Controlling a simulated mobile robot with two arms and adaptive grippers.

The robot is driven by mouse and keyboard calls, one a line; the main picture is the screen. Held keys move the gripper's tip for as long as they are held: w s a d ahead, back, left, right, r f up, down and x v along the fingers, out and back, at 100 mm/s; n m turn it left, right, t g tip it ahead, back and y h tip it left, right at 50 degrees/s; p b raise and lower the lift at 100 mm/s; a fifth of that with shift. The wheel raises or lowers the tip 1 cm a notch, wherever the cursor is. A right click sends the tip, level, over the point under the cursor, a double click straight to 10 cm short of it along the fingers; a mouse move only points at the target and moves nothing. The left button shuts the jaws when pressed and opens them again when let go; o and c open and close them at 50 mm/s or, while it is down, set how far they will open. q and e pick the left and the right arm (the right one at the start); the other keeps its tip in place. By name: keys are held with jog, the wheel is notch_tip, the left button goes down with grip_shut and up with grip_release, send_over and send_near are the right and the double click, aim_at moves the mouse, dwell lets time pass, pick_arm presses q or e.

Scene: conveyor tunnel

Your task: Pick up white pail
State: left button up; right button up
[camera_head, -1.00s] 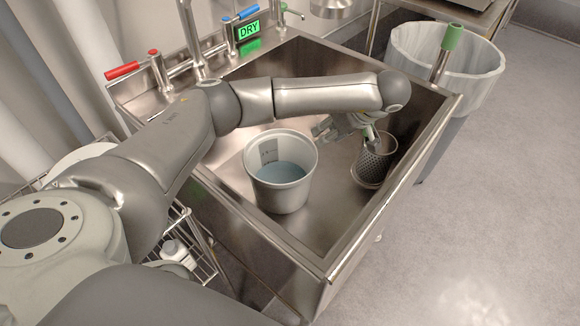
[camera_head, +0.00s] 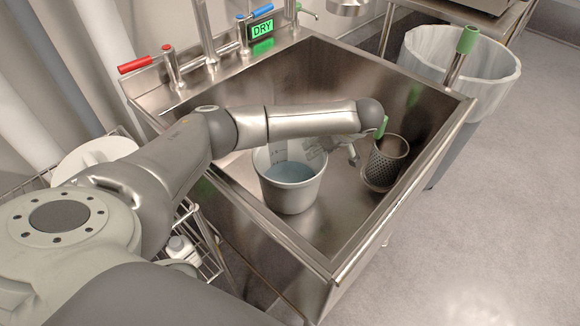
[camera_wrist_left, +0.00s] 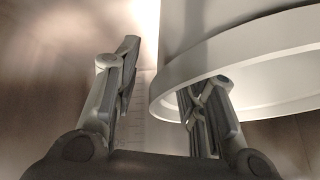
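The white pail (camera_head: 291,196) stands upright on the floor of the sink, with bluish liquid inside. My left arm crosses over its back rim and hides part of it. My left gripper (camera_head: 337,152) is at the pail's right rim, its fingers partly hidden by the arm. In the left wrist view the gripper (camera_wrist_left: 160,72) is open. Its right finger overlaps the rim of the pail (camera_wrist_left: 245,68), and its left finger stands apart; I cannot tell whether either touches. Graduation marks show between the fingers. My right gripper is not in view.
The metal sink (camera_head: 335,262) has raised walls around the pail. A perforated metal basket (camera_head: 388,160) stands close to the right of my left gripper. Faucets with red (camera_head: 136,65) and blue handles line the back left edge. A lined bin (camera_head: 480,75) is beyond the sink.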

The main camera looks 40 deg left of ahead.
pick_arm(q)
grip_shut()
dwell(0.3)
